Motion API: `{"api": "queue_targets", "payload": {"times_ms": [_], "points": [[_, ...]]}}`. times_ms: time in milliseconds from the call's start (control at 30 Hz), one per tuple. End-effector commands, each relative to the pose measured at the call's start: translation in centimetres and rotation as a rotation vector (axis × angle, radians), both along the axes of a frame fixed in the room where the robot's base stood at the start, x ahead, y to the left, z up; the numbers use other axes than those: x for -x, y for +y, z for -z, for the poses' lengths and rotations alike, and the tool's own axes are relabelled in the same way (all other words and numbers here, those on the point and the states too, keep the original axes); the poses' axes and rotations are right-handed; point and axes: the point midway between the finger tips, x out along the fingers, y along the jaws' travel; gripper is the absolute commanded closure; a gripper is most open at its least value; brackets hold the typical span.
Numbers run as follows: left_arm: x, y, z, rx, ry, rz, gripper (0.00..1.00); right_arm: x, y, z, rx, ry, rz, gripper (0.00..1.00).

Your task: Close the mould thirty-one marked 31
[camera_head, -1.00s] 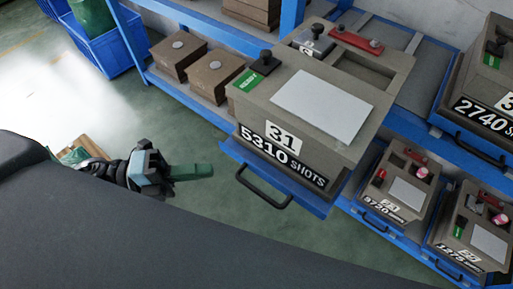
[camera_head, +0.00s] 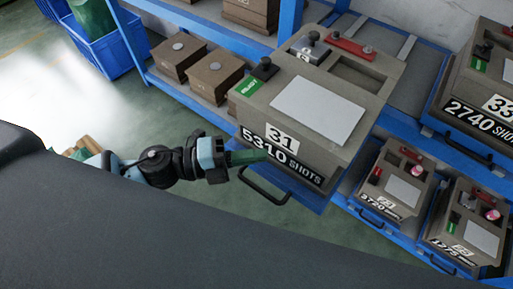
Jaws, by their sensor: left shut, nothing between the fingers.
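Mould thirty-one (camera_head: 318,108) is a grey-brown block with a front label reading 31 and 5310 SHOTS. It sits on a blue pulled-out shelf tray (camera_head: 312,196) with a black handle (camera_head: 264,188). On its top are a pale plate, a rectangular recess (camera_head: 362,80), a black knob (camera_head: 264,68), a green tag (camera_head: 249,87), a small grey block (camera_head: 308,47) and a red bar (camera_head: 352,46). My left gripper (camera_head: 252,157) is shut and empty at the mould's front face, overlapping the label's left part. I cannot tell whether it touches. My right gripper is out of view.
Mould 33 (camera_head: 482,108) stands to the right. Smaller moulds (camera_head: 400,185) sit on a lower shelf at the right. Brown blocks (camera_head: 198,70) sit on the left shelf. A blue crate (camera_head: 98,58) stands at the upper left.

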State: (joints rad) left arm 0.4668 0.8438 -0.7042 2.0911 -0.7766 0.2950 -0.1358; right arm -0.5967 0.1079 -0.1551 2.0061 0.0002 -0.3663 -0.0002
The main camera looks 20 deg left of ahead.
Motion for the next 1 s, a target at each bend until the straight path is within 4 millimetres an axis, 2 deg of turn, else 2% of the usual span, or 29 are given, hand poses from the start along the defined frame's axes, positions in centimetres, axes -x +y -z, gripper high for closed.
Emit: {"api": "queue_targets", "payload": {"times_ms": [200, 733, 867, 1000], "points": [[-1.2, -0.4, 0.0, 0.000, 0.000, 0.000, 1.00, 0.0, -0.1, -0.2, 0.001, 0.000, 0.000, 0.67], [-1.8, -0.7, 0.0, 0.001, 0.000, 0.000, 1.00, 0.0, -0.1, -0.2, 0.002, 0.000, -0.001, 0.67], [-3.3, -1.2, -0.2, 0.001, -0.004, -0.002, 1.00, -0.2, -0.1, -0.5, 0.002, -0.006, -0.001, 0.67], [-5.9, -2.1, -0.3, 0.003, -0.005, -0.003, 1.00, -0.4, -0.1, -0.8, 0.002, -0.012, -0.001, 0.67]]}}
